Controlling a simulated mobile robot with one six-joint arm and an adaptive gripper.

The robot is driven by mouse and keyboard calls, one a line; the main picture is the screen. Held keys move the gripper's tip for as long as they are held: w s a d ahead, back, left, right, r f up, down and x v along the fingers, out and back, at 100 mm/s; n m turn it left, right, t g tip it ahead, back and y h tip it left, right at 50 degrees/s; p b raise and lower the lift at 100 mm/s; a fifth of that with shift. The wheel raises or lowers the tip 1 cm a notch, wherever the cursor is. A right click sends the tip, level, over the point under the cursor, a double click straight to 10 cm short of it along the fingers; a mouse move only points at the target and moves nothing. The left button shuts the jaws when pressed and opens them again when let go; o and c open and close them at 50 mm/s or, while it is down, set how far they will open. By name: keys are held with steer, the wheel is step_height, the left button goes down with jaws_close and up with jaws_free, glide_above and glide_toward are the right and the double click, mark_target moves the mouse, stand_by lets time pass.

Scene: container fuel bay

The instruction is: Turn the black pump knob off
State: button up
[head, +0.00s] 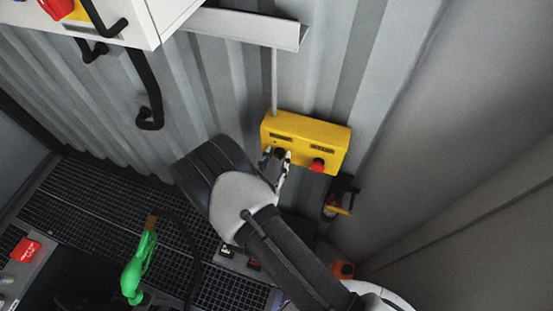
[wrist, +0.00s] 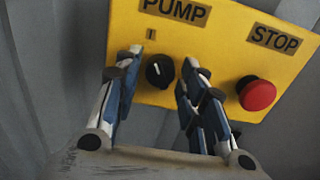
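The black pump knob (wrist: 159,72) is on a yellow control box (wrist: 222,62), under the PUMP label (wrist: 176,10). Its white pointer line points roughly up, toward the "I" mark (wrist: 151,34). My gripper (wrist: 162,60) is open, with one finger on each side of the knob and gaps visible between fingers and knob. In the head view my gripper (head: 276,155) is in front of the left part of the yellow box (head: 330,136), partly hiding the knob.
A red stop button (wrist: 256,93) is right of the knob, close to my right finger. A conduit runs up the corrugated wall from the box. A green fuel nozzle (head: 137,268) stands lower left. A white cabinet (head: 170,18) hangs at upper left.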

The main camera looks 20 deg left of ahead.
steer(key=c, duration=0.7)
steer(key=shift+c, duration=0.2)
steer(key=shift+n, duration=0.4)
steer(key=n+b, duration=0.1)
steer(key=n, duration=0.3)
steer(key=shift+n+b, duration=0.3)
steer(key=shift+b, duration=0.1)
steer(key=n, duration=0.6)
steer(key=shift+n+b, duration=0.3)
steer(key=shift+b, duration=0.05)
steer(key=shift+d, duration=0.1)
steer(key=o, duration=1)
steer(key=shift+o, duration=0.2)
